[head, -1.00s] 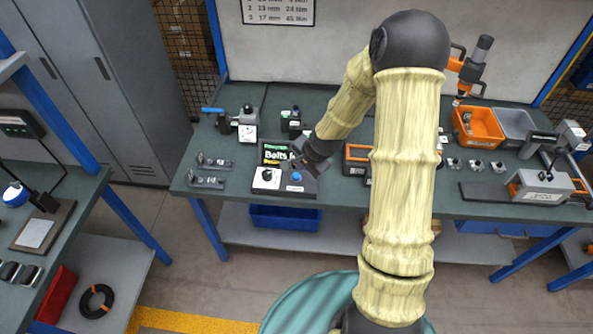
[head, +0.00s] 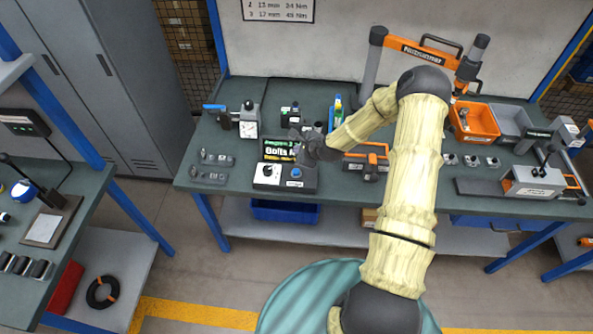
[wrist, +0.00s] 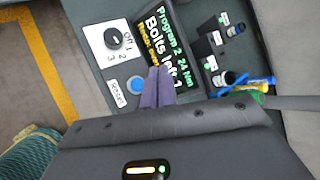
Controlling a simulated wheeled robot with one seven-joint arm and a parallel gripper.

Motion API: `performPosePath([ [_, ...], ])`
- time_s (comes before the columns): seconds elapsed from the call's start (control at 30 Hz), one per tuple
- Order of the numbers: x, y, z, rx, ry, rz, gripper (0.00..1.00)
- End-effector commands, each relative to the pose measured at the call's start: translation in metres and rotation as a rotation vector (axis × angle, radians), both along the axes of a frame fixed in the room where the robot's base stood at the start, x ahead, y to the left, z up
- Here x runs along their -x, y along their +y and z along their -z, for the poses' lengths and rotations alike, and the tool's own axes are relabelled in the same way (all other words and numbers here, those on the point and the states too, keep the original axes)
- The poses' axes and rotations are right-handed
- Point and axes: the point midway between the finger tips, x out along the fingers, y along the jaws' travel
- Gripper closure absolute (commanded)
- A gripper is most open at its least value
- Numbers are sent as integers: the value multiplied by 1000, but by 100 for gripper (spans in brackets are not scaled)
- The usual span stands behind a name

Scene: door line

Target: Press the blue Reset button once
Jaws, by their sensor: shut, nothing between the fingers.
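The blue button (head: 296,172) sits on the grey control box on the bench, right of a black rotary knob on a white plate. In the wrist view the blue button (wrist: 137,85) stands clear beside my fingertips, with a label reading "Reset" next to it. My gripper (wrist: 158,74) is shut and empty. In the wrist view its fingertips overlap the lower edge of the lit screen (wrist: 166,40), which reads "Program 2 24 Nm" and "Bolts left 1". In the head view my gripper (head: 300,140) is over the screen, behind the button. I cannot tell its exact height.
The rotary knob (wrist: 114,39) is close to the button. A lever device (head: 246,120) stands to the left and small black blocks (head: 289,113) behind. An orange-handled tool frame (head: 368,158) stands right of the box. The bench's front edge lies just before the box.

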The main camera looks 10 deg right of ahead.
Motion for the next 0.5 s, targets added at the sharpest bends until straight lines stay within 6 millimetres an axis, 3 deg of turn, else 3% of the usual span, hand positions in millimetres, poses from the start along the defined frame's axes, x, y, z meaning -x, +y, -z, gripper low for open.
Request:
performPosePath([
  [0.5,0,1,56,1,0,-2,100],
])
